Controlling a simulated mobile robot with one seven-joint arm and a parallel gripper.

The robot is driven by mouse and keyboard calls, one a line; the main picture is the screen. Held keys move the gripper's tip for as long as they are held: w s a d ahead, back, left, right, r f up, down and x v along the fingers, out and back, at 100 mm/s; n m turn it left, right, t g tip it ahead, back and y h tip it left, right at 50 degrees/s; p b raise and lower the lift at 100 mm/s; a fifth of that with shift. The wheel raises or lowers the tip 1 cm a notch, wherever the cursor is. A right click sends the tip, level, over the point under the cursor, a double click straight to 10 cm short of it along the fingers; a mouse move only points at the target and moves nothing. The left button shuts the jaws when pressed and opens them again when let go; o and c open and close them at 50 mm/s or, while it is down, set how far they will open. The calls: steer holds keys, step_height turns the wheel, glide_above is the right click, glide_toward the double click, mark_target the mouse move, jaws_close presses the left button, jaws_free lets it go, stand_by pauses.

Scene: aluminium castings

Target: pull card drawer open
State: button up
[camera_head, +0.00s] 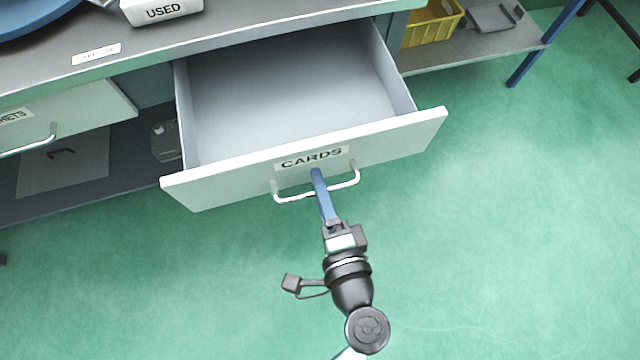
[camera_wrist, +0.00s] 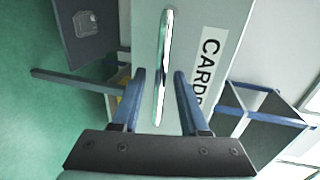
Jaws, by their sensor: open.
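The card drawer (camera_head: 310,160), with a white front labelled CARDS, stands well pulled out from under the bench, and its grey inside looks empty. Its bar handle (camera_head: 290,199) runs across the front below the label. My gripper (camera_head: 317,174) is at the middle of the handle, pointing at the drawer front. In the wrist view, the blue fingers of my gripper (camera_wrist: 160,73) are apart, with the handle (camera_wrist: 163,60) between them; neither finger clearly touches it. The CARDS label (camera_wrist: 208,68) shows to the right of the handle there.
Another drawer (camera_head: 80,110) at the left is slightly open. The bench top (camera_head: 250,22) carries a white box (camera_head: 160,10) marked USED. A yellow crate (camera_head: 432,24) sits on the lower shelf at the right. The green floor (camera_head: 520,230) in front is clear.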

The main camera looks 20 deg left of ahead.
steer(key=v, duration=1.3)
steer(key=shift+w, duration=0.1)
